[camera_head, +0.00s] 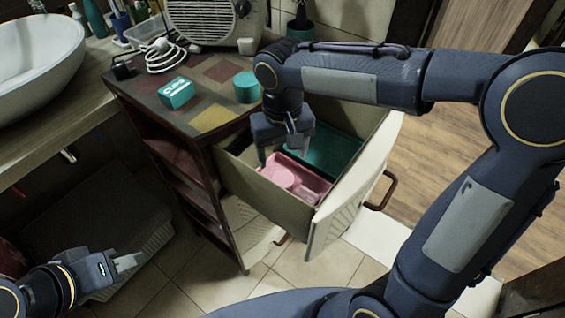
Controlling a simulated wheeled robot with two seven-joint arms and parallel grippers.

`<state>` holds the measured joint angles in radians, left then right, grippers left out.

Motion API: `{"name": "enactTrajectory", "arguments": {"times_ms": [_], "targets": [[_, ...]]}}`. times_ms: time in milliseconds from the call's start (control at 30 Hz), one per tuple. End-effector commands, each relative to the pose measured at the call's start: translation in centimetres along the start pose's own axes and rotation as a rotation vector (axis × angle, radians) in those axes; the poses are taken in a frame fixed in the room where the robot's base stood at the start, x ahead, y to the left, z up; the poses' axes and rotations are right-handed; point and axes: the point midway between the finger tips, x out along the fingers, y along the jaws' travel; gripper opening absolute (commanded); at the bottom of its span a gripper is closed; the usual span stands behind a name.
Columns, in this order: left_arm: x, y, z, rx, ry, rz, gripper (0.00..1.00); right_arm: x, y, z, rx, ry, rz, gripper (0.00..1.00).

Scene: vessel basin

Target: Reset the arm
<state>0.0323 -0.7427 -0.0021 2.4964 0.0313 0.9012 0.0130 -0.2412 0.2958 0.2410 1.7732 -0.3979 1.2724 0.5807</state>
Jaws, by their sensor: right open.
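My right gripper (283,155) is open and points down into the upper part of an open drawer (262,188). Its fingers are above a pink tray (318,184) that holds pink items. A teal tray (335,150) lies beside the pink one in the drawer. I cannot tell whether the fingers touch anything. My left gripper (128,263) is low at the bottom left, away from the cabinet; its jaw gap is not clear from this angle.
The cabinet top (205,95) holds a teal box (176,93), a teal round container (247,87) and a coiled white cable (163,55). A heater (212,20) stands behind. A white basin (35,60) is at the left. The drawer front (352,195) juts over tiled floor.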

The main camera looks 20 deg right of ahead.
Motion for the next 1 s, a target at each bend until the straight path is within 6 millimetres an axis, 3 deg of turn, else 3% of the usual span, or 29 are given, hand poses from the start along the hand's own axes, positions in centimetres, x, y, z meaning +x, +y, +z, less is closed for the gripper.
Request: {"name": "enactTrajectory", "arguments": {"times_ms": [200, 767, 1000], "targets": [[-0.3, 0.2, -0.2, 0.0, 0.0, 0.0, 0.36, -2.0, 0.0, 0.0, 0.0, 0.0, -0.001, 0.69], [-0.5, 0.2, -0.3, 0.0, 0.0, 0.0, 0.36, -2.3, 0.0, 0.0, 0.0, 0.0, 0.0, 0.69], [-4.0, 1.8, -2.0, 0.0, 0.0, 0.0, 0.36, -6.5, 0.0, 0.0, 0.0, 0.0, 0.0, 0.69]]}}
